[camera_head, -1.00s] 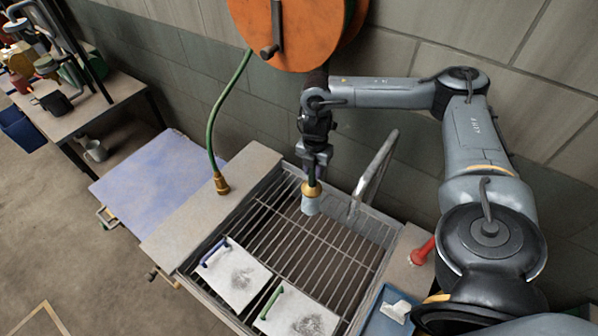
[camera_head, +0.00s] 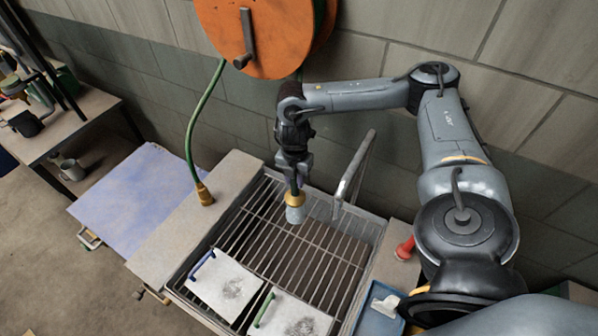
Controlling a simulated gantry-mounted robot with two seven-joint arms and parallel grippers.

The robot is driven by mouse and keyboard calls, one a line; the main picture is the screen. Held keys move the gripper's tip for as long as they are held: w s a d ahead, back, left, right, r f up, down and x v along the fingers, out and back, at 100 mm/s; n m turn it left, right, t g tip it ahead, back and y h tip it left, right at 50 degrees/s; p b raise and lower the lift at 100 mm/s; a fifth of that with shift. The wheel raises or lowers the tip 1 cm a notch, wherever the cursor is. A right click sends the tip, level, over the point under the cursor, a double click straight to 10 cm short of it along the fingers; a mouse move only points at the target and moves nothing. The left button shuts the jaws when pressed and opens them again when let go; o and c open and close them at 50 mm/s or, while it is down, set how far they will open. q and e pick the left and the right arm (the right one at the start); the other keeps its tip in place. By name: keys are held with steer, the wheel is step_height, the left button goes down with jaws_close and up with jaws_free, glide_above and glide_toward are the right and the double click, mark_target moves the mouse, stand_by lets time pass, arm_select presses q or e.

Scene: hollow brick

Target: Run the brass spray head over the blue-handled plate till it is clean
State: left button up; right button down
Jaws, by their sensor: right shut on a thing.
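My right gripper (camera_head: 293,180) is shut on the brass spray head (camera_head: 295,199) and holds it pointing down above the back part of the sink grate (camera_head: 275,243). A short pale blue-grey cone (camera_head: 295,215) shows below the brass; I cannot tell whether it is water or part of the head. The blue-handled plate (camera_head: 213,287) lies on the grate at the front left, with a dark grey smudge on its right half. The spray head is behind and to the right of this plate, not over it. My left gripper is not in view.
A green-handled plate (camera_head: 290,315), also smudged, lies right of the blue-handled one. A tap (camera_head: 352,175) rises behind the grate. A green hose (camera_head: 193,135) hangs from the orange reel (camera_head: 265,45) to a brass fitting on the left ledge. A blue tray (camera_head: 377,312) stands at right.

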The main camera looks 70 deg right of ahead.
steer(key=w+a+f+p, duration=0.1)
steer(key=w+a+p, duration=0.1)
steer(key=a, duration=0.7)
steer(key=w+a+f+p, duration=0.1)
steer(key=w+a+p, duration=0.2)
steer(key=a, duration=0.6)
steer(key=shift+w+p, duration=0.25)
steer(key=shift+p, duration=0.75)
steer(key=shift+s+a+p, duration=0.25)
steer(key=shift+s+p, duration=0.55)
steer(key=shift+s, duration=0.4)
